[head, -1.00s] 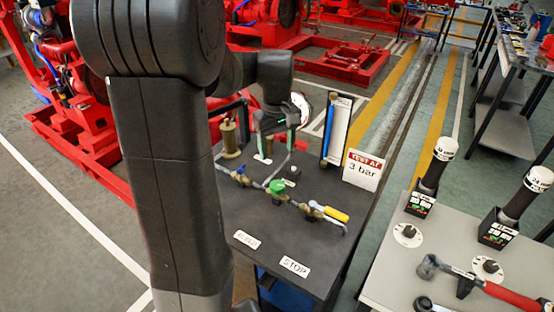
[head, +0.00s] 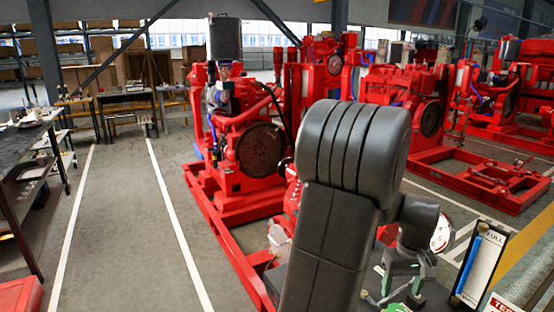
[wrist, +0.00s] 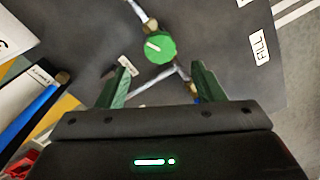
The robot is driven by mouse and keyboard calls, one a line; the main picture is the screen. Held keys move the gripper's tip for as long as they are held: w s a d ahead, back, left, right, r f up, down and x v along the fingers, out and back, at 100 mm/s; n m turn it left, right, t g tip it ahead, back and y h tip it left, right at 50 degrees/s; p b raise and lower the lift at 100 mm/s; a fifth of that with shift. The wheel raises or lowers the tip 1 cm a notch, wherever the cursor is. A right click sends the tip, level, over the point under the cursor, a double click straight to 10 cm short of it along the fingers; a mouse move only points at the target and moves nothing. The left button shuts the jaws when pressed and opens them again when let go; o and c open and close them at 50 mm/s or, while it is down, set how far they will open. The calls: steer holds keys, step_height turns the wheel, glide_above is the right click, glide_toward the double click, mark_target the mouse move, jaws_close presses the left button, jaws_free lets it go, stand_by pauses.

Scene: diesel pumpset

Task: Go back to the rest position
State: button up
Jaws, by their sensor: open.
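My gripper (wrist: 160,85) is open and empty in the wrist view, its two green fingers spread apart. It hangs above the dark test bench (wrist: 215,45). Past the fingertips, a round green valve knob (wrist: 160,48) sits on a thin pipe and appears apart from the fingers. In the head view my gripper (head: 402,290) shows low at the right, partly behind my arm, with its green fingers pointing down. The pipework under it is mostly cut off by the frame's bottom edge.
A white-faced gauge (head: 441,233) and a tall blue level tube (head: 472,262) stand close to my gripper. A large red pumpset (head: 240,150) stands left of my arm. Dark workbenches (head: 125,95) line the back left. The floor between white lines (head: 175,220) is clear.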

mark_target(396, 308)
step_height(396, 308, down, 7)
steer(key=shift+r, duration=0.2)
steer(key=shift+r, duration=0.1)
